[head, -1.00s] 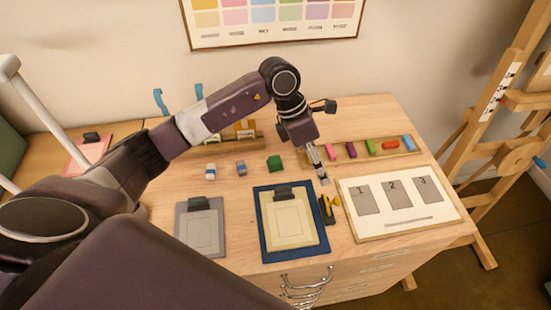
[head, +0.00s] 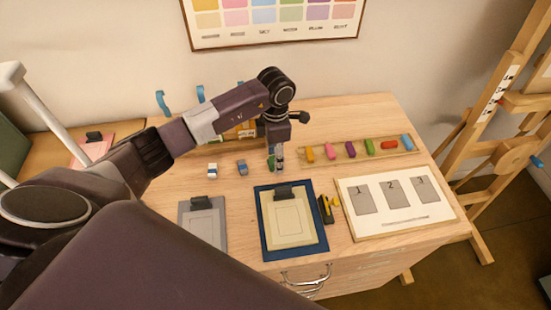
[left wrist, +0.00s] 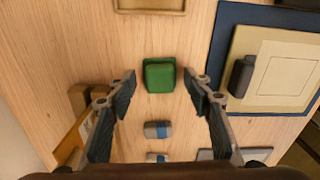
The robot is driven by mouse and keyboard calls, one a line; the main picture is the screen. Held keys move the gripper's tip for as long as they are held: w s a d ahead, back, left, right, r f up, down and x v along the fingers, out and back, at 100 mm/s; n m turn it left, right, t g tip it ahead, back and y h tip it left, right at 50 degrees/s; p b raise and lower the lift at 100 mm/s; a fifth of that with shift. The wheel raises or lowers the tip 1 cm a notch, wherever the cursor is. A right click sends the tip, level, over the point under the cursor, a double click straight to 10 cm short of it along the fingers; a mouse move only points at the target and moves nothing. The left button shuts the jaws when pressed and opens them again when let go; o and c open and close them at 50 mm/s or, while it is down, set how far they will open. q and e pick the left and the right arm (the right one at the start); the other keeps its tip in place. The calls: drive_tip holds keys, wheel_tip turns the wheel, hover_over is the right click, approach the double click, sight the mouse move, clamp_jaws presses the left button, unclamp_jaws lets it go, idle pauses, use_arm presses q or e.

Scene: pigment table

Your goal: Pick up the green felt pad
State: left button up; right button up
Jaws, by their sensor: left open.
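The green felt pad (left wrist: 159,75) is a small dark green block lying on the wooden table in the left wrist view. In the head view it is almost wholly hidden behind my left gripper (head: 276,168). My left gripper points down over the pad's spot. In the left wrist view its two fingers (left wrist: 162,84) are spread wide and empty. The pad lies between and slightly beyond the fingertips, with clear wood on both sides. I cannot tell the exact height of the fingertips above the table. My right gripper is not in view.
Two white, grey and blue blocks (head: 212,168) (head: 242,167) lie left of the pad. A tray of coloured sticks (head: 345,152) is to the right, a wooden rack (left wrist: 72,138) behind. A blue-bordered board (head: 264,235) and a numbered panel (head: 400,225) lie in front.

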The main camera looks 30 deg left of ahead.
use_arm(q)
drive_tip(key=shift+f, duration=0.15)
drive_tip(key=shift+c, duration=0.4)
drive_tip(key=c, duration=0.9)
drive_tip(key=shift+c, duration=0.2)
wheel_tip(320, 180, up, 20)
drive_tip(key=b, duration=0.4)
